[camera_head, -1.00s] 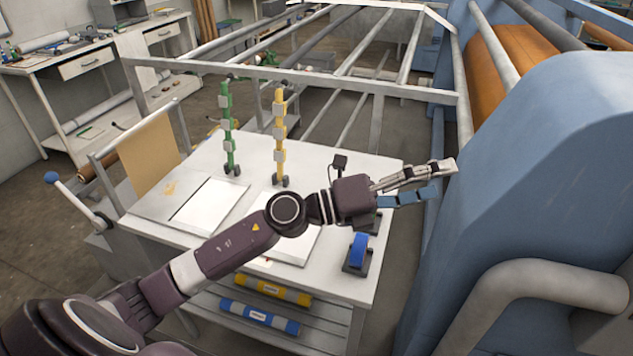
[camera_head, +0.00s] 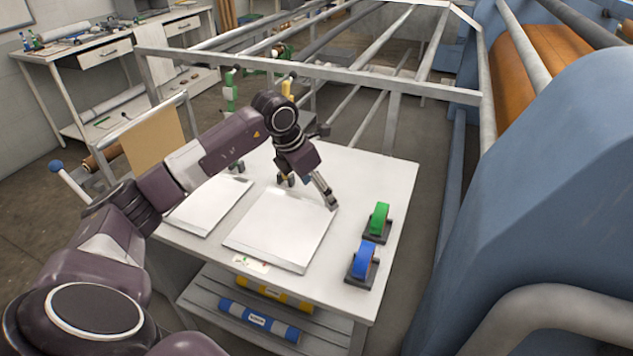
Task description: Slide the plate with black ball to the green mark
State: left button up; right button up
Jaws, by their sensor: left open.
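Two flat white plates lie on the white table: a left plate (camera_head: 207,205) and a right plate (camera_head: 280,230). I cannot make out a black ball on either. A small sticker with green and red marks (camera_head: 251,262) is at the table's front edge; I cannot tell if it is the green mark. My left gripper (camera_head: 332,203) is open and points down at the right plate's far right corner. I cannot tell whether it touches. My left arm hides part of the table's far side and the left plate's far edge. My right gripper is not in view.
Green (camera_head: 230,92) and yellow (camera_head: 287,88) stands are partly behind my arm. The blue press (camera_head: 530,190) is at the right. The table's far right is clear.

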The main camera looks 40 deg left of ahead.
pick_arm(q)
jog(key=shift+p+x, duration=0.55)
jog(key=shift+x, duration=1.95)
